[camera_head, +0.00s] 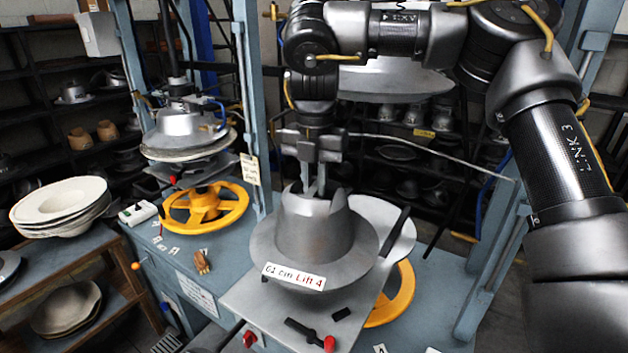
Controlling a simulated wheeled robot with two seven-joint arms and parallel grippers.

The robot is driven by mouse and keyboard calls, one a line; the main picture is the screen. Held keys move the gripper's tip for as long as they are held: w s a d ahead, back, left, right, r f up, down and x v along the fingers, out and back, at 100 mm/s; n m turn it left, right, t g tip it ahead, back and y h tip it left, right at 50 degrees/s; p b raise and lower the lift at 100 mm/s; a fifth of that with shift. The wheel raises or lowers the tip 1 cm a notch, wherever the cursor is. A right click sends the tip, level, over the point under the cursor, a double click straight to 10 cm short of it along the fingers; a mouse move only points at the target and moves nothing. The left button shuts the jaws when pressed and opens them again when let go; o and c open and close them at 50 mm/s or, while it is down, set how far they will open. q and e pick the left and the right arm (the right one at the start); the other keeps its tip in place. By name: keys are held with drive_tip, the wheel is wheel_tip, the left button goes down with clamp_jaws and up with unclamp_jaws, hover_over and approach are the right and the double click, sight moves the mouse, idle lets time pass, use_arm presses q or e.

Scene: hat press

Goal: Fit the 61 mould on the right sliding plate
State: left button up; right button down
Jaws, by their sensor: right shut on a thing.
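The 61 mould (315,248) is a grey metal hat shape with a wide round brim and an open, notched crown. A label on its front brim reads "61 cm Lift 4". It is upright over the right sliding plate (258,312), a pale grey plate pulled toward me. I cannot tell whether the brim rests fully on the plate. My right gripper (322,188) points down at the crown's top and is shut on the mould; the fingertips are partly hidden by the crown wall. My left gripper is out of view.
Red-knobbed clamp handles (328,343) sit at the plate's front. A yellow handwheel (397,300) is below it. The left press (190,130) has its own mould and yellow wheel (205,208). White moulds (60,203) are stacked on the left shelf. Blue posts flank the right press.

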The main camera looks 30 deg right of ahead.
drive_tip(key=shift+f, duration=0.1)
drive_tip(key=shift+f, duration=0.15)
drive_tip(key=shift+f+b, duration=0.85)
drive_tip(key=shift+f, duration=0.55)
drive_tip(key=shift+f+b, duration=0.85)
drive_tip(key=shift+f, duration=0.35)
drive_tip(key=shift+p, duration=0.35)
drive_tip(key=shift+f, duration=0.65)
idle(0.8)
